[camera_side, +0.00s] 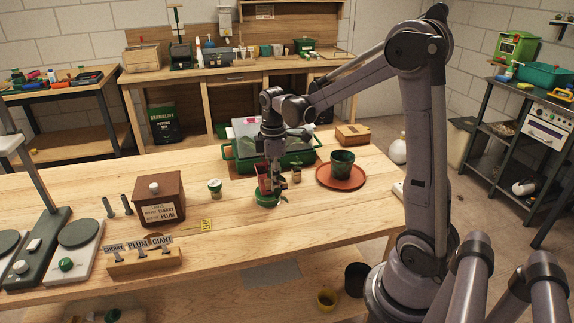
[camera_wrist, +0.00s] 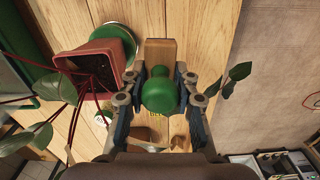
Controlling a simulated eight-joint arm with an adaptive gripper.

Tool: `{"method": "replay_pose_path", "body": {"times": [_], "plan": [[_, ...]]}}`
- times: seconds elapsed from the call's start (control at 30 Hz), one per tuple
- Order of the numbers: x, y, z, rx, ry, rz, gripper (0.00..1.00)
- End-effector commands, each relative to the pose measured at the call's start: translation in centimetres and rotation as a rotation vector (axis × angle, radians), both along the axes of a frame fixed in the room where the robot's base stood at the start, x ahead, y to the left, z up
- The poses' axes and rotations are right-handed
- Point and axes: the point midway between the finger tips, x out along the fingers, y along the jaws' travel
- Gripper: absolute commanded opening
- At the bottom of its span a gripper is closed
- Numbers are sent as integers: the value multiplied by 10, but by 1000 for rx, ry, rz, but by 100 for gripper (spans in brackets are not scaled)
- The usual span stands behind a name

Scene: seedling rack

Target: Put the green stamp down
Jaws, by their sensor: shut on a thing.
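My gripper (camera_wrist: 158,98) is shut on the green stamp (camera_wrist: 158,92), whose rounded green knob shows between the fingers in the wrist view. In the side view my gripper (camera_side: 274,188) points down low over the table, beside a reddish square pot (camera_side: 263,184) on a green saucer (camera_side: 266,200). The stamp is not clearly visible there. The pot (camera_wrist: 98,66), with a red-stemmed plant, is left of the stamp in the wrist view.
A small brown block (camera_side: 296,175) stands just right of my gripper. A green pot (camera_side: 342,164) on a terracotta saucer (camera_side: 340,184) is further right. A green tray (camera_side: 243,162) is behind. A labelled wooden box (camera_side: 159,203) is left. The front right tabletop is clear.

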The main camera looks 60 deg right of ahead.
Motion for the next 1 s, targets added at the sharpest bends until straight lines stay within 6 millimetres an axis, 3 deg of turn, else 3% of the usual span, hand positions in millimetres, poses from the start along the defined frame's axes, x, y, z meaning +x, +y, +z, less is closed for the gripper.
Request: {"method": "replay_pose_path", "body": {"times": [0.17,0.3,0.5,0.6,0.8,1.0], "plan": [[-43,-41,3,-1,1,4,0],[-91,-74,5,0,0,22,0],[-153,-101,4,0,0,48,0],[-175,-108,4,0,0,59,0],[-195,-112,2,0,0,76,0],[-171,-101,-14,0,0,85,0]]}}
